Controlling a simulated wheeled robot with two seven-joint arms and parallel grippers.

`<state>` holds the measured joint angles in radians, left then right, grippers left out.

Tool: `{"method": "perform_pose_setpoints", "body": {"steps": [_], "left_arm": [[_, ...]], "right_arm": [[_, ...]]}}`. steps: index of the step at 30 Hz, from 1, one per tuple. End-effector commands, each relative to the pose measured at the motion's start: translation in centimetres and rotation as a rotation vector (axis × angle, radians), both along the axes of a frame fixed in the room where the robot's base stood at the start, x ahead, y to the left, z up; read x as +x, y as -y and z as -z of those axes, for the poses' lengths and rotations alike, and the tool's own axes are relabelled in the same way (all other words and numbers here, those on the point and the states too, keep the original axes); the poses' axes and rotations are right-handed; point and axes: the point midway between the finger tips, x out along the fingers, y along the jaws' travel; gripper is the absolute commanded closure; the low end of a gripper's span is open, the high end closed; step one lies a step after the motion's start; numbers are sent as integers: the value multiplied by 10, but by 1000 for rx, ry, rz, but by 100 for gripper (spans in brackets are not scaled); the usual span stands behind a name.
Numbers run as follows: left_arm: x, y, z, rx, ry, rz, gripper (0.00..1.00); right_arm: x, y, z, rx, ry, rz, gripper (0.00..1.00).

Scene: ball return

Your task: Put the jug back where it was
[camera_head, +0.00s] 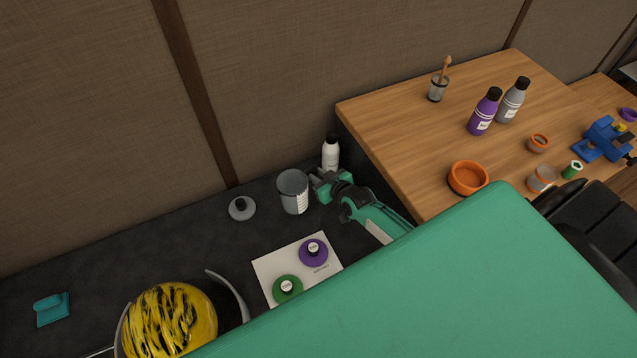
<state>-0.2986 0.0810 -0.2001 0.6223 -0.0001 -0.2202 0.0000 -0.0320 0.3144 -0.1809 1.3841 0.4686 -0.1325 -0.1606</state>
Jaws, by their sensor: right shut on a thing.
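The jug (294,193) is a grey, open-topped vessel with white markings on its side. It stands upright on, or just over, the dark surface near the wall; I cannot tell whether its base touches. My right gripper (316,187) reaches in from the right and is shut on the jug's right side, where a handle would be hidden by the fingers. The green right arm (375,215) runs back toward the lower right. My left gripper does not show.
A white bottle (331,153) stands close behind my right gripper. A grey lidded disc (242,208) lies left of the jug. A white sheet (277,264) holds purple (313,252) and green (287,288) discs. A yellow-black ball (168,318) sits lower left. A wooden table (420,125) rises right.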

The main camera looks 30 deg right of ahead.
Motion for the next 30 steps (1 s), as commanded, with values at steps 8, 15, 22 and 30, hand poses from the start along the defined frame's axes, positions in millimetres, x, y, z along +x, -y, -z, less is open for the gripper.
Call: {"method": "perform_pose_setpoints", "body": {"steps": [8, 15, 22, 30], "left_arm": [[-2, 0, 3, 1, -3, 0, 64], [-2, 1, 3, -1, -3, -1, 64], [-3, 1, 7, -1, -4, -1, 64], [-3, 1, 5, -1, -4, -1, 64]], "right_arm": [[0, 0, 32, 0, 0, 0, 100], [0, 0, 38, 1, 2, 1, 100], [0, 0, 43, 1, 1, 1, 100], [0, 0, 41, 1, 0, 0, 57]]}}
